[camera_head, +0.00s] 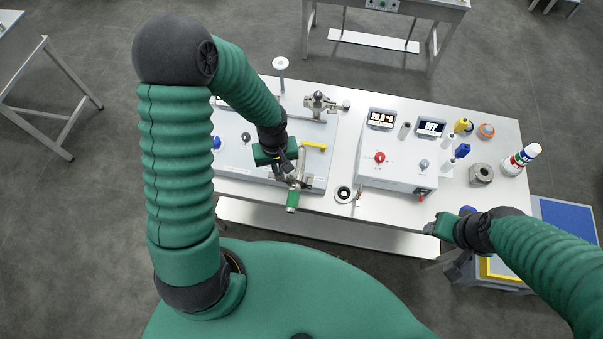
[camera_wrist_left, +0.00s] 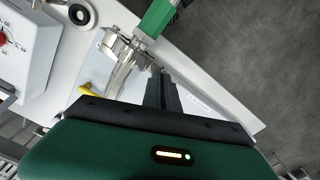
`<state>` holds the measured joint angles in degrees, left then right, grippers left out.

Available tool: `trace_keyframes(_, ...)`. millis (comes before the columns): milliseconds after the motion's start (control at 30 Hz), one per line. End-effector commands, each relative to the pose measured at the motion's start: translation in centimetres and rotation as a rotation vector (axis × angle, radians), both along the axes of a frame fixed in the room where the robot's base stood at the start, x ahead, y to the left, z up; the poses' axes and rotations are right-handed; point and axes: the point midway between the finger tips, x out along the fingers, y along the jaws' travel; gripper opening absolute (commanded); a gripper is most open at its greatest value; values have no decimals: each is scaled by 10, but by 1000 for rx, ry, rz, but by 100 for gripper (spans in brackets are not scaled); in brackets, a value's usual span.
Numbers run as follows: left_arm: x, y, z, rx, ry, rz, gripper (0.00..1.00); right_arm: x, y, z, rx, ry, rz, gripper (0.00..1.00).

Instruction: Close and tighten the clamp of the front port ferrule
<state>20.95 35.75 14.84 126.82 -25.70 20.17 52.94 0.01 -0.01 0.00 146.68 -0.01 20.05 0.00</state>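The front port clamp (camera_head: 298,178) is a metal piece at the front edge of the left unit, with a green-handled part (camera_head: 292,200) sticking out toward me. In the left wrist view the clamp (camera_wrist_left: 122,47) is silvery, beside the green handle (camera_wrist_left: 156,17). My left gripper (camera_head: 290,170) is right at the clamp. In the left wrist view its dark fingers (camera_wrist_left: 158,78) are together, tips close to the clamp; whether they touch it is unclear. The ferrule is largely hidden. My right gripper (camera_head: 436,226) is beyond the table's front edge, away from the clamp; its fingers are not discernible.
A control box (camera_head: 397,165) with two displays stands right of the clamp. A round black-and-white ring (camera_head: 343,194) lies between them. Another metal fitting (camera_head: 319,103) is farther back. A yellow handle (camera_head: 314,145) is close to my left gripper. A spray can (camera_head: 522,159) stands at the right.

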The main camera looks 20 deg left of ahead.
Motion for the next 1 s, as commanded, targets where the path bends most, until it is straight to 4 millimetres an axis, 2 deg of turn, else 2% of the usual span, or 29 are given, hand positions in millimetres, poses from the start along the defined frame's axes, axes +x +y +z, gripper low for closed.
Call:
trace_keyframes(167, -2, -1, -2, -1, 5, -4, 0, 0, 0, -1, 0, 0, 0, 55)
trace_keyframes(367, -2, -2, -1, -3, 7, -186, 0, 0, 0, 9, 0, 0, 0, 55)
trace_keyframes(567, -2, -2, -2, -3, 5, -190, 0, 0, 0, 8, 0, 0, 0, 55)
trace_keyframes(767, -2, -2, 0, -3, 5, -371, 0, 0, 0, 18, 0, 0, 0, 55)
trace_keyframes(1000, -2, -2, -1, -3, 5, -391, 0, 0, 0, 18, 0, 0, 0, 55)
